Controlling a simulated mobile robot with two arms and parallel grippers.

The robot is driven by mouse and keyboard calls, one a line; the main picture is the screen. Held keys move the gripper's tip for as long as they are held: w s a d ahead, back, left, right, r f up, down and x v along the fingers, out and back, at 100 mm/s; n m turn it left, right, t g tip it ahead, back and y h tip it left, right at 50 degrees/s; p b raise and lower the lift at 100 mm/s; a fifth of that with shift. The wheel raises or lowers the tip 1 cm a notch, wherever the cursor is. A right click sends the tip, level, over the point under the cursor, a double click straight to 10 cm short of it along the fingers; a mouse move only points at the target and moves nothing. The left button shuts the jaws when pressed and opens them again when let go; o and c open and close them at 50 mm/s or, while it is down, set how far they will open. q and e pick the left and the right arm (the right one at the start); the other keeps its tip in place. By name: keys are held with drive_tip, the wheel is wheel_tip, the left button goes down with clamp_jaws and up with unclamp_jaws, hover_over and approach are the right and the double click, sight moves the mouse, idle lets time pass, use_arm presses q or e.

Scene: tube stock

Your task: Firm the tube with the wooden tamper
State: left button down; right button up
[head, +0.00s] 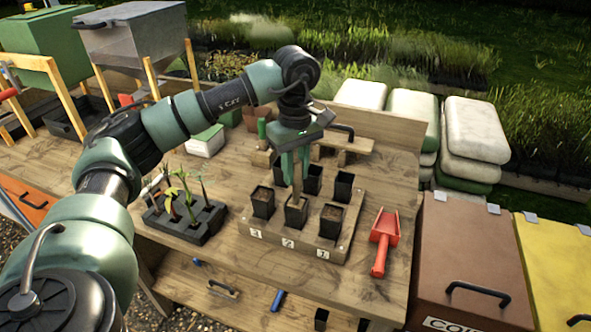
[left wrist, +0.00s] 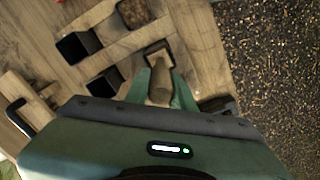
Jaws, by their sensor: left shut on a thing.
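My left gripper (head: 293,160) is shut on the wooden tamper (head: 297,186), a pale wooden stick pointing down. The tamper also shows in the left wrist view (left wrist: 159,92), between the green fingers. Its lower end is at the mouth of the front middle black tube (head: 296,216), behind the label 2. I cannot tell whether it touches the soil. Front tubes at label 3 (head: 263,203) and label 1 (head: 331,220) hold brown soil. They stand in a wooden rack (head: 257,232) with back-row tubes, including one at the right (head: 343,187). My right gripper is not in view.
A dark tray of seedlings (head: 190,228) stands left of the rack. A red scoop (head: 384,240) lies right of it. A wooden float with a black handle (head: 343,141) and a white-and-green box (head: 205,141) are behind. Bare tabletop (head: 237,180) lies between tray and rack.

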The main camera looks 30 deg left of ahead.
use_arm(q)
drive_tip(key=shift+f+b, duration=0.35)
drive_tip(key=shift+f, duration=0.05)
idle(0.7)
drive_tip(key=shift+s+d+f, duration=0.1)
drive_tip(key=shift+f, duration=0.1)
idle(0.9)
drive_tip(key=shift+r+p, duration=0.45)
drive_tip(key=shift+r, duration=0.25)
drive_tip(key=shift+r+p, duration=3.3)
drive_tip(key=shift+r, duration=1.65)
